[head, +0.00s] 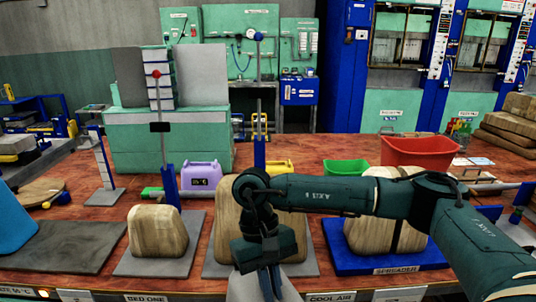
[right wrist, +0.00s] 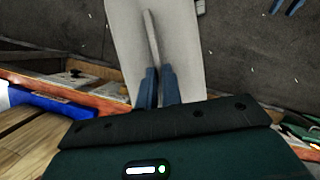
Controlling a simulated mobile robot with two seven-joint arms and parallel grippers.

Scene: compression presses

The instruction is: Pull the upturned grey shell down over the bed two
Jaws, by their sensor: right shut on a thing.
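My right gripper (head: 270,285) is low in front of the middle wooden block (head: 228,215); its blue fingers also show in the right wrist view (right wrist: 157,80). It is shut on a thin raised rib of a pale grey panel (right wrist: 175,30), which looks like the grey shell. In the head view a pale grey piece (head: 245,290) shows below the gripper, cut off by the lower edge. The middle block stands on a grey plate (head: 212,268), likely bed two; its label is hidden. My forearm covers part of the block. My left gripper is not in view.
Bed one's block (head: 158,233) stands to the left, below a lever with a red ball (head: 156,74). A strapped block (head: 385,228) stands on the blue spreader base (head: 350,263) at right. A purple box (head: 200,178) and red bin (head: 418,152) stand behind.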

